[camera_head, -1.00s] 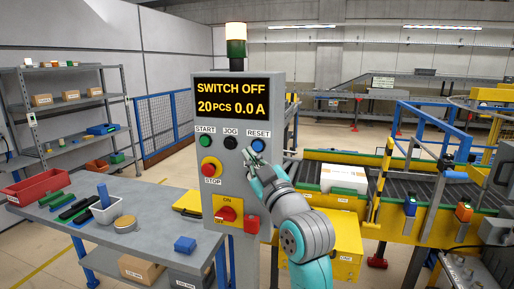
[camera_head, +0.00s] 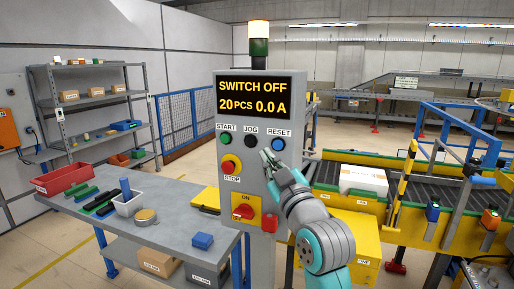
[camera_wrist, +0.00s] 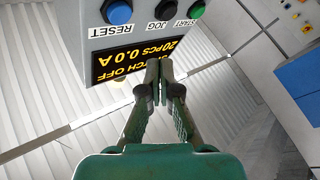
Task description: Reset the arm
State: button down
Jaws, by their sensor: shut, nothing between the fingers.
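My gripper (camera_head: 268,156) is shut and empty in front of the grey control panel (camera_head: 244,172), just below and left of the blue RESET button (camera_head: 278,144). The wrist view shows its closed fingertips (camera_wrist: 158,66) below the buttons, with the blue RESET button (camera_wrist: 118,12) at upper left. A gap between fingertips and panel is hard to judge. The panel display (camera_head: 253,97) reads SWITCH OFF, 20 PCS, 0.0 A. The green START button (camera_head: 225,140), black JOG button (camera_head: 251,141), red STOP button (camera_head: 230,164) and red rotary switch (camera_head: 244,212) are visible.
A grey table (camera_head: 170,232) with a red bin (camera_head: 62,178), a white container and a blue block (camera_head: 203,241) stands at left. A conveyor (camera_head: 420,200) carrying a white box (camera_head: 363,181) is at right. A shelf (camera_head: 95,110) stands behind the table.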

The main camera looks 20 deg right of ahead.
jog(key=shift+f, duration=0.1)
jog(key=s+f+m+g+h, duration=0.1)
jog(key=s+f, duration=0.5)
jog(key=f, duration=0.5)
jog(key=s+f+m+g, duration=0.1)
jog(key=s+f+m, duration=0.1)
jog(key=s+f, duration=0.65)
jog(key=s+f+m+g+h, duration=0.1)
jog(key=s+f, duration=0.2)
jog(key=f, duration=1.1)
jog(key=s+f+m+g, duration=0.1)
jog(key=s+f, duration=0.3)
jog(key=s, duration=0.4)
jog(key=s+f+m, duration=0.1)
jog(key=s+f, duration=0.3)
jog(key=s, duration=0.4)
jog(key=s+m+g, duration=0.1)
jog(key=s+g, duration=0.1)
jog(key=s, duration=1.6)
jog(key=shift+d+h, duration=0.3)
jog(key=shift+d, duration=0.05)
